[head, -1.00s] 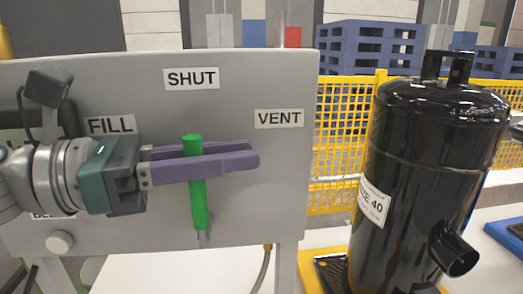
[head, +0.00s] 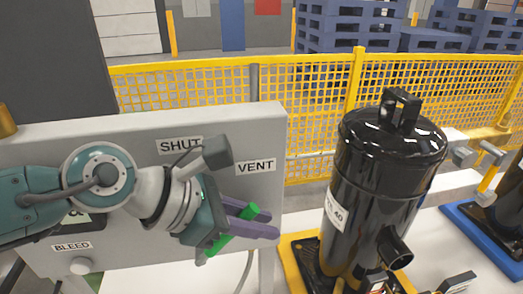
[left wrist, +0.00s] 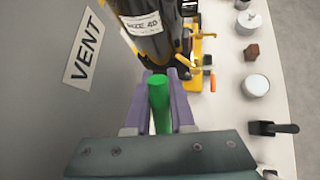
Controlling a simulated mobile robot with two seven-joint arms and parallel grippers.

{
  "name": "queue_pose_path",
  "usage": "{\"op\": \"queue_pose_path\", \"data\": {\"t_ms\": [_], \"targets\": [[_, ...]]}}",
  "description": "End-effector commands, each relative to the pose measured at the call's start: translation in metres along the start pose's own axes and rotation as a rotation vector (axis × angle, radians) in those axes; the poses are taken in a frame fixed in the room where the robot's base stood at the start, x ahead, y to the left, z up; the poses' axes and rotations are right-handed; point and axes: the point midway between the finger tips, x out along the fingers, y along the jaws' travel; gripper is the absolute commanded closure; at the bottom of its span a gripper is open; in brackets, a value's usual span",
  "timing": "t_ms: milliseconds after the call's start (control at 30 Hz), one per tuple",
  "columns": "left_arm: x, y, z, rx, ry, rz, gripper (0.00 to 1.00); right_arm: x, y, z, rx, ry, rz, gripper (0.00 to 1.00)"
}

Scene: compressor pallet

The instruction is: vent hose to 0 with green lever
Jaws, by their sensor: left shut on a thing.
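The green lever (head: 252,210) on the grey panel (head: 120,137) tilts up and to the right, its top end just below the VENT label (head: 255,167). My left gripper (head: 262,222) is shut on the lever, its purple fingers on both sides of it. In the left wrist view the lever (left wrist: 159,105) stands between the fingers, with the VENT label (left wrist: 83,46) to the left. The SHUT label (head: 180,145) is up and left of the lever. A thin pale hose (head: 247,268) hangs below the panel. The gauge is mostly hidden behind my arm.
A black compressor tank (head: 380,175) stands close right of the panel on a yellow-edged base (head: 290,265). A yellow mesh fence (head: 200,85) runs behind.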

Motion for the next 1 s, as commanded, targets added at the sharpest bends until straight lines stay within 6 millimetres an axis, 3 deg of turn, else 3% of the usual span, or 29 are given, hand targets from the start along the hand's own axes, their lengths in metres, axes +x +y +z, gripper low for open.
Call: {"op": "queue_pose_path", "data": {"t_ms": [33,300,867,900,1000], "targets": [[0.000,0.000,0.004,0.007,0.026,0.000,1.00,-0.009,0.000,-0.003,0.000,0.000,0.000,0.48],[0.012,-0.002,-0.003,0.025,0.126,0.001,1.00,-0.019,0.000,-0.006,0.002,0.000,-0.002,0.48],[0.016,-0.003,-0.007,0.030,0.154,0.000,1.00,-0.020,-0.001,-0.006,0.004,0.000,-0.004,0.48],[0.016,-0.003,-0.007,0.030,0.154,0.000,0.74,-0.020,-0.001,-0.006,0.004,0.000,-0.004,0.48],[0.016,-0.003,-0.007,0.030,0.154,0.000,0.65,-0.020,0.000,-0.006,0.004,0.000,-0.003,0.48]]}}
